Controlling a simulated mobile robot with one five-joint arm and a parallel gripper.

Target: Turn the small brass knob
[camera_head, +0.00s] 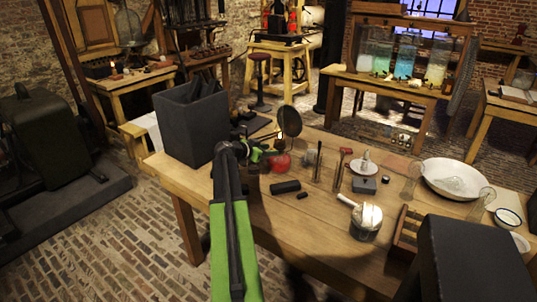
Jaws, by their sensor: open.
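I cannot make out a small brass knob for certain. The battery jars (404,61), holding pale, blue and yellowish liquid, stand on a wooden bench (392,88) at the back right. Small fittings in front of the jars are too small to tell apart. My green arm reaches forward from the bottom centre. My gripper (252,154) is at its far end, over the left part of the near table, open, with its fingers small and partly hidden among dark things. It is far from the jars. A red round thing (280,162) shows just right of it.
The near wooden table (300,226) carries a dark open box (191,127), a round dark disc (289,121), a lit glass jar (366,222), a wide white bowl (455,179) and a wooden rack (405,232). A dark block (470,262) fills the bottom right.

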